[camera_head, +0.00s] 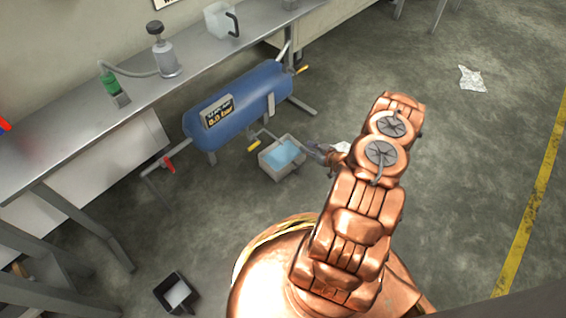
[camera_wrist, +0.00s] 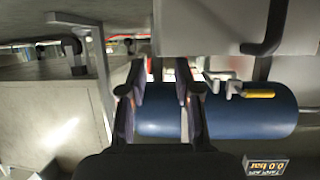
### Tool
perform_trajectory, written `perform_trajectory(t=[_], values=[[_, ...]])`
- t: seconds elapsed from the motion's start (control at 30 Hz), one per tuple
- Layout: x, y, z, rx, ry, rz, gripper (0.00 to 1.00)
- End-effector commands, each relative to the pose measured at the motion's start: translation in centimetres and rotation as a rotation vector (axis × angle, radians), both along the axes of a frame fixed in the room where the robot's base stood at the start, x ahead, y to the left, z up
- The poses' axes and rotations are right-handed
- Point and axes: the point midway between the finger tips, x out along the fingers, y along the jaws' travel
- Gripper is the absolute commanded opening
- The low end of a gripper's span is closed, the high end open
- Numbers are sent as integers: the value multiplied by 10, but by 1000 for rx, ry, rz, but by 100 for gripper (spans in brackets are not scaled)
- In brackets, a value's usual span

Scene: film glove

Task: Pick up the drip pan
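The drip pan appears to be the pale grey tray (camera_head: 268,163) with light blue liquid in it, on the floor by the blue tank. My gripper (camera_head: 316,150) is close to its right side in the head view; contact cannot be told there. In the wrist view, which looks upside down, my gripper (camera_wrist: 160,72) has its two dark fingers apart with a clear gap, and the tank shows between them. A pale box-like wall (camera_wrist: 205,28) with a dark handle (camera_wrist: 272,35) at the top is probably the pan, not between the fingers.
The blue tank (camera_head: 240,105) stands beside the pan with a gauge sign, pipes and a red-handled valve (camera_head: 168,161). A metal bench (camera_head: 65,150) runs along the left wall. A black tray (camera_head: 176,292) sits on the floor in front. Floor on the right is mostly clear, with crumpled paper (camera_head: 472,79).

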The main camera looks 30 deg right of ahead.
Motion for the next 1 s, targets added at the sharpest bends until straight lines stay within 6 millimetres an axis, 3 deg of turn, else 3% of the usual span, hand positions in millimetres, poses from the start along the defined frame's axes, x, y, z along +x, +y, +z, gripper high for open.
perform_trajectory(t=[0.37,0.7,1.0], values=[[27,4,-12,-1,1,4,32],[64,8,-26,0,1,4,32],[67,7,-24,0,2,0,30]])
